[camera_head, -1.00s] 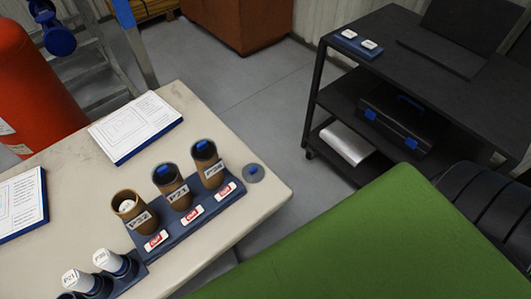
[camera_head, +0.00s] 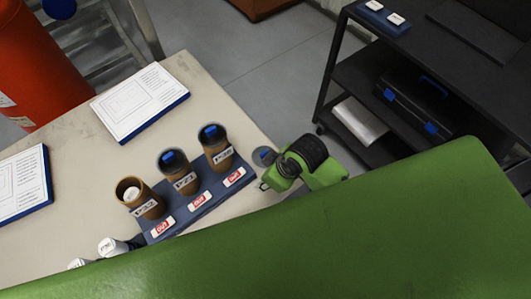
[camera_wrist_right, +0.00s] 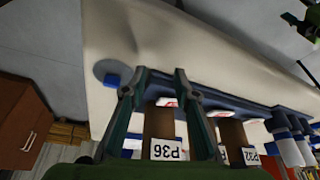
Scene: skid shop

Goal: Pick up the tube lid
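The tube lid (camera_head: 264,156), a grey disc with a blue knob, lies on the table near its right corner. It also shows in the right wrist view (camera_wrist_right: 112,80), left of my fingers. My right gripper (camera_head: 268,184) is beside the lid in the head view, partly hidden by my green arm. In the wrist view its fingers (camera_wrist_right: 160,76) are apart with nothing gripped between them. The brown tube P36 (camera_wrist_right: 160,126) shows behind and between the fingers.
Two brown tubes with dark, blue-knobbed caps (camera_head: 216,150) (camera_head: 178,176) and one uncapped tube (camera_head: 140,200) stand in a blue rack (camera_head: 185,216). Papers (camera_head: 140,102) lie on the table (camera_head: 75,140). A dark cart (camera_head: 345,75) stands at the right.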

